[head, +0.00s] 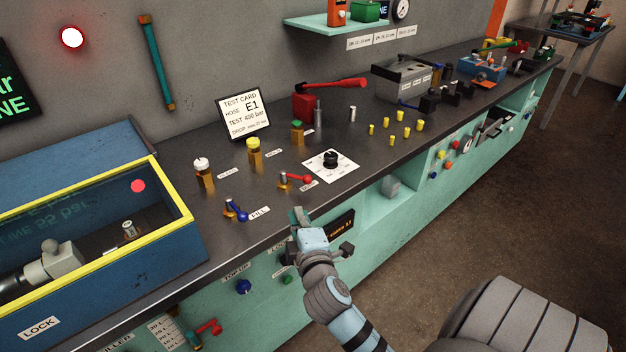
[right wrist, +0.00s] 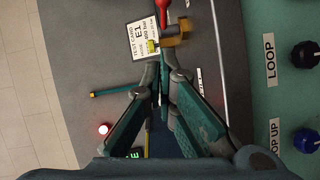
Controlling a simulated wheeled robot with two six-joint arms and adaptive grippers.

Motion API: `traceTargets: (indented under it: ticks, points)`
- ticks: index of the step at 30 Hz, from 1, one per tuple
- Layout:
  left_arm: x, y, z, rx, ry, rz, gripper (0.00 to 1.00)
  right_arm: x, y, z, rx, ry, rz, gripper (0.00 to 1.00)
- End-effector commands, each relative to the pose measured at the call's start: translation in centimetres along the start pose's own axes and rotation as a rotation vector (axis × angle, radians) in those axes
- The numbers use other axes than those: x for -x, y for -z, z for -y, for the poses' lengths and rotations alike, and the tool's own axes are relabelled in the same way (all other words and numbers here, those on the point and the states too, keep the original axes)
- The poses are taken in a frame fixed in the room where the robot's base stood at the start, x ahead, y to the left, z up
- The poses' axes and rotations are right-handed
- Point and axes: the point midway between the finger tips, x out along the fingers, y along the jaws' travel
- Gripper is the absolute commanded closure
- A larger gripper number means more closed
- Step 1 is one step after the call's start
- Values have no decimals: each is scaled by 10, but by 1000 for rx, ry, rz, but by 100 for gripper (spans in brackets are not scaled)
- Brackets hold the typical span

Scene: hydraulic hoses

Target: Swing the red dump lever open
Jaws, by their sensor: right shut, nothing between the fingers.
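The red dump lever (head: 297,178) is a small red handle on a brass valve on the bench top, beside a small white label. It points right, roughly level. In the right wrist view, a brass valve body (right wrist: 174,38) with a red handle (right wrist: 164,10) shows just beyond the fingertips; it looks like the same valve. My right gripper (head: 299,214) is at the bench's front edge, nearer me than the lever and apart from it. In the right wrist view its fingers (right wrist: 159,68) are shut and empty. My left gripper is not in view.
A blue FILL lever (head: 237,212) stands left of the red lever. A black knob (head: 330,159) on a white plate is behind it to the right. A yellow-rimmed blue box (head: 185,215) is at left.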

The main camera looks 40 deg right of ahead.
Motion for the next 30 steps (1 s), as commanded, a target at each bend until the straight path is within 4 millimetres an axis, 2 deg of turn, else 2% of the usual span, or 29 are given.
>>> traceTargets:
  ticks: [5, 16, 21, 30]
  points:
    - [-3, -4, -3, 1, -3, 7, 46, -23, -1, 0, 4, -4, -1, 100]
    - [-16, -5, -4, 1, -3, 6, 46, -102, -4, 1, 2, -2, 0, 100]
    - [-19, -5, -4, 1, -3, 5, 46, -119, -23, 1, 4, -2, -2, 100]
    - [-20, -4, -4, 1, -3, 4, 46, -125, -30, 0, -1, -1, -2, 100]
